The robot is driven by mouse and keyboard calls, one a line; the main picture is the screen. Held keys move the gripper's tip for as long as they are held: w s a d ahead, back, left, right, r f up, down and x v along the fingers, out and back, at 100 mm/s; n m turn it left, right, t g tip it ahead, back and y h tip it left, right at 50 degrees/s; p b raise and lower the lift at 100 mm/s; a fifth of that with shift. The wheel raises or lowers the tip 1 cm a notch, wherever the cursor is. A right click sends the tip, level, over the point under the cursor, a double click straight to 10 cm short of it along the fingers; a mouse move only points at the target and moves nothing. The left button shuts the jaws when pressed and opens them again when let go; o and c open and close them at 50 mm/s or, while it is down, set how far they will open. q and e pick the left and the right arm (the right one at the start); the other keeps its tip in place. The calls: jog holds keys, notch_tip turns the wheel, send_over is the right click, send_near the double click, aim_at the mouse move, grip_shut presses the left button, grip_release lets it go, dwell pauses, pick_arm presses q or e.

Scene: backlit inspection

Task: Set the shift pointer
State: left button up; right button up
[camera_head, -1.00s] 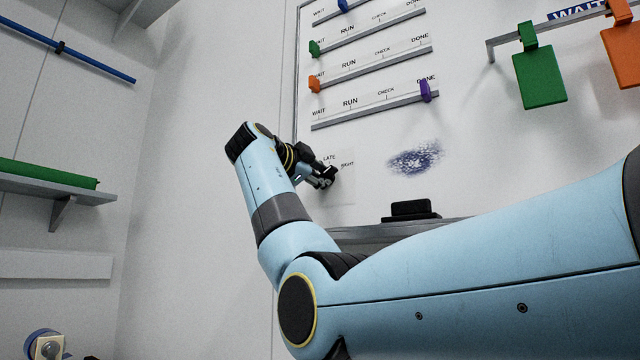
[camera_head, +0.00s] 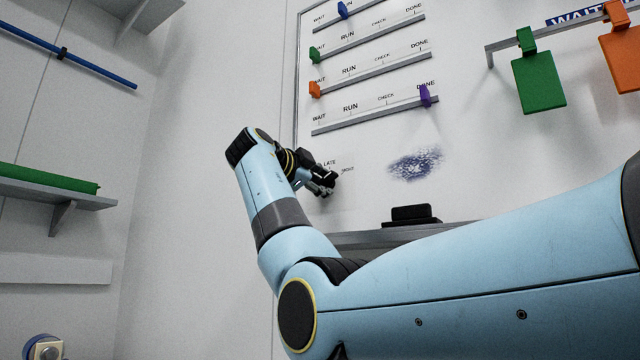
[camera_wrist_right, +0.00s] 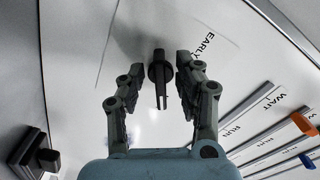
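The shift pointer (camera_wrist_right: 159,72) is a dark knob with a thin prong on the white board. In the right wrist view it sits between the two fingers of my right gripper (camera_wrist_right: 158,80), which is open, with gaps showing on both sides. The printed word EARLY (camera_wrist_right: 202,45) is right of the pointer there. In the head view my right gripper (camera_head: 328,182) is at the board, below the word LATE (camera_head: 329,163), and hides the pointer. Another label, too small to read surely, is just right of the gripper. My left gripper is not in view.
Slider rails (camera_head: 375,115) with coloured markers are above the pointer dial. A blue smudge (camera_head: 415,164) is to its right. A black eraser-like block (camera_head: 411,214) rests on the ledge (camera_head: 375,239) below. Green (camera_head: 539,82) and orange (camera_head: 622,60) tags hang at upper right.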

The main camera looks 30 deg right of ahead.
jog(key=v, duration=1.2)
jog(key=shift+f, duration=0.1)
